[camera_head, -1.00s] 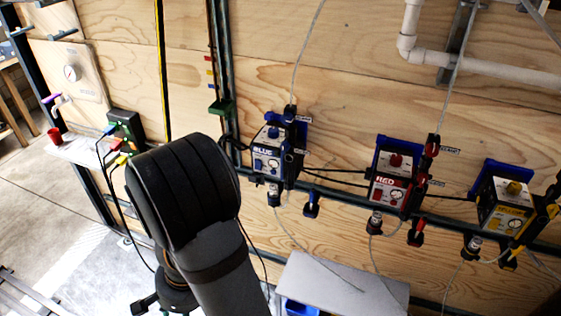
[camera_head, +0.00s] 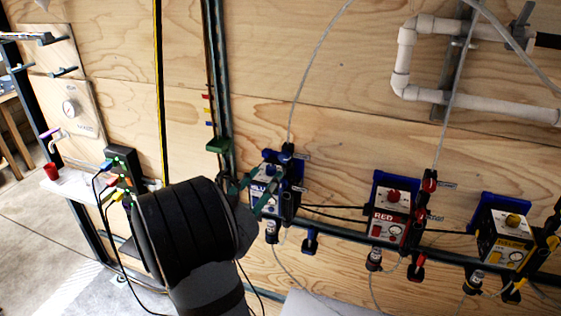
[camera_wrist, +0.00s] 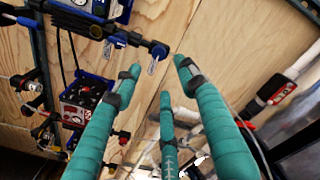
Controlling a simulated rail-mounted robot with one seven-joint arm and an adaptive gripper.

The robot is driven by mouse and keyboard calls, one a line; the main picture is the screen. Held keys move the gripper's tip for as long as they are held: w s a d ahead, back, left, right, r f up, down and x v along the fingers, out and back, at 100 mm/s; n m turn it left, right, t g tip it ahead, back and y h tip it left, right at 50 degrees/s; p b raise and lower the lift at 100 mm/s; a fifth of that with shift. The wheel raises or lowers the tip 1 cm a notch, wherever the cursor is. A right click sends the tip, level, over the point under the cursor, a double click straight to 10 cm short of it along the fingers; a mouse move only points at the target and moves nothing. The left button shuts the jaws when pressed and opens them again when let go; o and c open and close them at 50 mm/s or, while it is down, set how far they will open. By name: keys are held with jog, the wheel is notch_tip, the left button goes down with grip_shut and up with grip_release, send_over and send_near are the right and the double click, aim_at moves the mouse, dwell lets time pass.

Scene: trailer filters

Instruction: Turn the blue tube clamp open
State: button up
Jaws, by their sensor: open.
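The blue unit (camera_head: 265,186) is mounted on the wall rail, marked BLUE. A dark and blue clamp (camera_head: 287,151) sits at its upper edge, where a clear tube leaves upward. In the wrist view, a dark and blue clamp piece (camera_wrist: 157,50) at the end of a bar lies just beyond and between my fingertips. My gripper (camera_head: 274,188) is in front of the blue unit and partly covers it. Its green fingers are spread and empty in the wrist view (camera_wrist: 158,72). I cannot tell whether a finger touches the clamp.
The red unit (camera_head: 391,215) and yellow unit (camera_head: 503,238) hang to the right along the dark rail (camera_head: 345,232). White pipes (camera_head: 402,70) run at the upper right. Clear tubes and black cables cross the plywood wall. A red cup (camera_head: 51,171) stands on the left shelf.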

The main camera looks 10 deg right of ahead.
aim_at(283, 158)
jog(key=p+x, duration=0.5)
jog(key=x, duration=0.3)
jog(key=shift+w+d+r, duration=0.15)
jog(key=shift+w+d, duration=0.05)
jog(key=shift+w, duration=0.1)
jog(key=shift+w+d+f+p, duration=0.25)
jog(key=shift+w+d+p, duration=0.15)
jog(key=shift+w, duration=0.25)
jog(key=shift+c, duration=1.2)
jog(key=c, duration=0.8)
